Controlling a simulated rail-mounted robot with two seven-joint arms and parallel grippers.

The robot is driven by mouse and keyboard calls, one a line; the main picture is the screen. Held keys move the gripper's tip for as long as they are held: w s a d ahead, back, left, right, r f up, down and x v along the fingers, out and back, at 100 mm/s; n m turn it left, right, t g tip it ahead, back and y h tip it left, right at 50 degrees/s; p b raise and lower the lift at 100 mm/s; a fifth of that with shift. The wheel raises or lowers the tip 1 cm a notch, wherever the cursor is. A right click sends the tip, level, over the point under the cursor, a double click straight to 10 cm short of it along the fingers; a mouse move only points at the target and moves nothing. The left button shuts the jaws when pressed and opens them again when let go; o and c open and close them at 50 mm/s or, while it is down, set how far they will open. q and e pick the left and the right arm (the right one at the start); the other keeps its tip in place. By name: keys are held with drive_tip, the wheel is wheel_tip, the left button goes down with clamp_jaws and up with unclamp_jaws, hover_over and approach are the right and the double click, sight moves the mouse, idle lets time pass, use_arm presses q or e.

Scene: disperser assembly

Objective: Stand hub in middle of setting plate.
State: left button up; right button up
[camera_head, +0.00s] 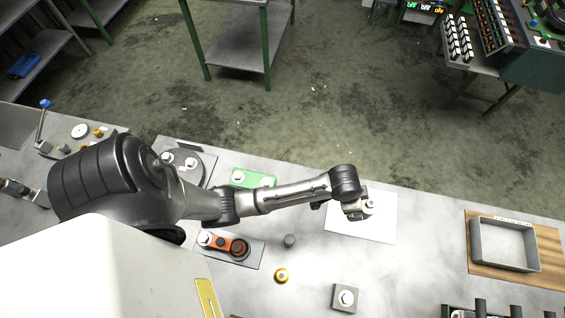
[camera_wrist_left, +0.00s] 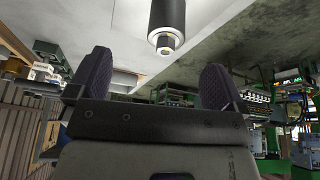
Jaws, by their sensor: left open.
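A pale square sheet or plate (camera_head: 380,232), apparently the setting plate, lies flat on the bench under my left gripper (camera_head: 358,210). A dark cylinder with a pale hex end, apparently the hub (camera_wrist_left: 167,18), is near the top of the left wrist view, ahead of the open fingers. In the head view, a small pale round end (camera_head: 370,204) shows beside the gripper over the plate, likely the same part. In the left wrist view, the fingers (camera_wrist_left: 155,82) are spread apart. The hub's base is hidden, so I cannot tell its seating. My right gripper is out of view.
In front lie a brass ring (camera_head: 281,275), a small dark cylinder (camera_head: 289,240) and a grey block with a knob (camera_head: 345,297). An orange part (camera_head: 221,242) and a green plate (camera_head: 243,177) are near my arm. A grey tray (camera_head: 505,244) stands right; bench between is clear.

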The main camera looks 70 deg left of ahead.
use_arm(q)
drive_tip(key=s+a+r+n, duration=0.1)
drive_tip(key=s+a, duration=0.1)
drive_tip(key=s, duration=1)
drive_tip(key=s+a+r+n+y, duration=0.1)
drive_tip(key=s+a+r, duration=0.1)
drive_tip(key=s, duration=1)
drive_tip(key=shift+s+r+y, duration=0.15)
drive_tip(key=shift+s+y, duration=0.15)
